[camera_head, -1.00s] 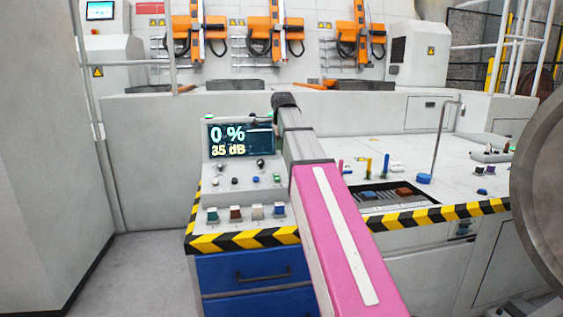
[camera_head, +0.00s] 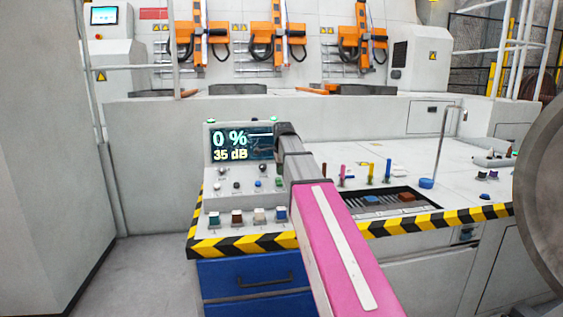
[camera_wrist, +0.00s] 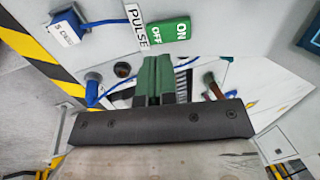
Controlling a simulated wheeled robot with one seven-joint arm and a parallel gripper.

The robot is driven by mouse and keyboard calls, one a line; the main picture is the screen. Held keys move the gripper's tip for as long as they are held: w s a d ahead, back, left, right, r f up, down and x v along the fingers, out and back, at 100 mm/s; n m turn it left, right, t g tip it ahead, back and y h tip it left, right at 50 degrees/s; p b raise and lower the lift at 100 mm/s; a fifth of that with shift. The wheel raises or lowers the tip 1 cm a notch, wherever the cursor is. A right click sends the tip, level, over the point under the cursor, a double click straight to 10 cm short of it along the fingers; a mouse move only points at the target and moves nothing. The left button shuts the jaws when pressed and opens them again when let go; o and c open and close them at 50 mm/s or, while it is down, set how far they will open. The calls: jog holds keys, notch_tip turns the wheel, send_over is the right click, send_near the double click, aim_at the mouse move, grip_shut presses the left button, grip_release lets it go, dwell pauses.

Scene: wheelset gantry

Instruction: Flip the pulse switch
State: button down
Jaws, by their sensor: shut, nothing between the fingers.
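The pulse switch (camera_wrist: 168,33) is a green block marked OFF and ON, with a white PULSE label (camera_wrist: 136,27) beside it, at the top of the wrist view. My gripper (camera_wrist: 154,62) is shut and empty, with its dark green fingers close together just below the switch in that view. A small gap seems to show between fingertips and switch, but I cannot tell whether they touch. In the head view my arm reaches over the console (camera_head: 222,186), and its wrist hides my gripper.
A display (camera_head: 240,143) reading 0 % and 35 dB stands at the console's back. Several small knobs and coloured buttons line its front. In the wrist view a blue knob (camera_wrist: 93,84) and a brown handle (camera_wrist: 213,86) flank my fingers.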

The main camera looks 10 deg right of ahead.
aim_at(280, 182)
jog(key=shift+x, duration=2.1)
jog(key=shift+s+f+t, duration=0.3)
jog(key=shift+f+t, duration=0.15)
jog(key=shift+t, duration=0.05)
jog(key=shift+w, duration=0.2)
jog(key=shift+r, duration=0.15)
jog(key=shift+w+r, duration=0.15)
jog(key=shift+r, duration=0.5)
jog(key=shift+r, duration=0.1)
